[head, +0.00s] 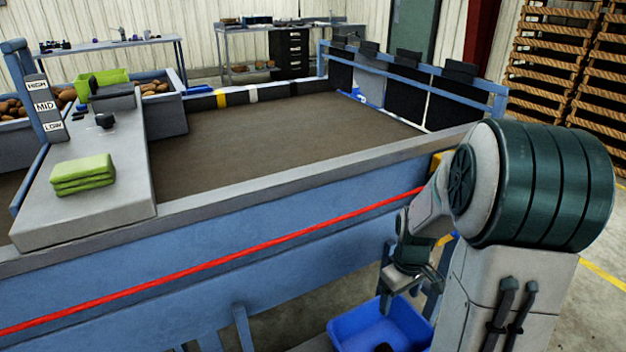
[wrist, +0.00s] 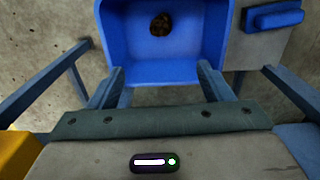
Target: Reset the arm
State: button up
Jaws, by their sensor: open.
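My gripper (head: 408,290) hangs low at the right of the head view, beside the grader's blue side wall and above a blue bin. In the wrist view my gripper (wrist: 161,72) has its two fingers spread apart with nothing between them. The arm is bent, its forearm reaching down from the big dark green shoulder joint. The blue bin (head: 345,322) stands below, partly hidden by my arm. It also shows in the wrist view (wrist: 116,40), with one dark brown potato (wrist: 160,24) lying in it.
The grader's blue side wall (head: 200,270) with a red cord runs close by. Its brown belt (head: 270,140) is bare. Folded green cloths (head: 82,174) lie on the grey ledge. A green tray (head: 103,82) stands near potato bins at the left. Stacked crates (head: 545,70) stand at the back right.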

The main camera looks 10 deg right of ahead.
jog(key=s+a+r+m+t+p, duration=0.1)
jog(key=s+a+r+p, duration=0.2)
jog(key=r, duration=0.5)
jog(key=s+a+r+m+t+p, duration=0.1)
jog(key=s+a+r+p, duration=0.3)
jog(key=r, duration=0.4)
jog(key=s+a+r+m+p, duration=0.2)
jog(key=s+a+r+p, duration=0.2)
jog(key=r, duration=0.4)
jog(key=shift+s+a+r+m+t, duration=0.3)
jog(key=shift+s+a+t, duration=0.15)
jog(key=shift+a, duration=0.2)
